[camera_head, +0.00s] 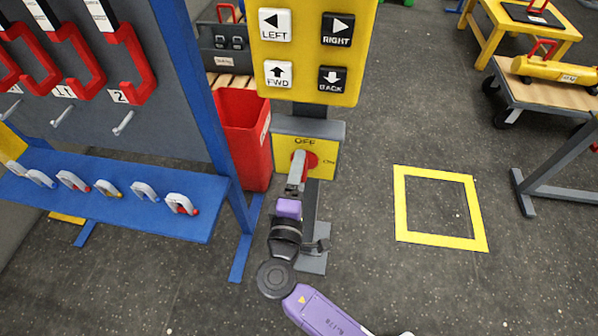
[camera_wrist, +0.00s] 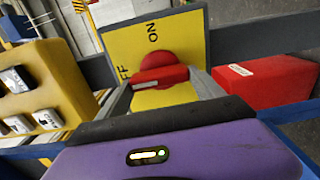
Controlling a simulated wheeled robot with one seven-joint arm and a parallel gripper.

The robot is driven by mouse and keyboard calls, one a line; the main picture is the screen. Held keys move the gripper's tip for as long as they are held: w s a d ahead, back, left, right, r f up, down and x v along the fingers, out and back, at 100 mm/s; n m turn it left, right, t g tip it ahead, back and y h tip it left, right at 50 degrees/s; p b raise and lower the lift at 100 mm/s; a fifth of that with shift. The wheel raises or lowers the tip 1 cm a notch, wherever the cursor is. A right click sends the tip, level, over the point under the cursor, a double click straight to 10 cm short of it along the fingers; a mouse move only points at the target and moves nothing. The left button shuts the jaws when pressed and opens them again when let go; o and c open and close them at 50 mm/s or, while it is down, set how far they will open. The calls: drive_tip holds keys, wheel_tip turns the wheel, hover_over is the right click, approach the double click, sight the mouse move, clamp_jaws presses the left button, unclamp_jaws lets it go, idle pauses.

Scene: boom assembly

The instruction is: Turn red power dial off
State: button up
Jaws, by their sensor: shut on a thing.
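The red power dial (camera_head: 312,160) is on a yellow panel (camera_head: 327,152) on a grey post, with OFF printed above it and ON at its right. In the wrist view the dial (camera_wrist: 158,60) has a red bar handle (camera_wrist: 160,77) lying across the picture, its left end toward the partly hidden OFF lettering; ON stands above. My gripper (camera_head: 298,160) is at the dial's front and hides part of it. In the wrist view my gripper (camera_wrist: 161,80) has one finger at each end of the handle and is shut on it.
A yellow button box (camera_head: 309,50) with several direction buttons stands above the panel. A red bin (camera_head: 243,135) and a blue-framed rack (camera_head: 200,90) with a blue shelf are close on the left. The floor at right, around a yellow square outline (camera_head: 440,240), is clear.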

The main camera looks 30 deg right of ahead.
drive_tip(key=o, duration=1.4)
drive_tip(key=shift+c, duration=0.2)
drive_tip(key=shift+s, duration=0.1)
drive_tip(key=v, duration=0.7)
drive_tip(key=shift+s+a+b, duration=0.25)
drive_tip(key=shift+b, duration=0.2)
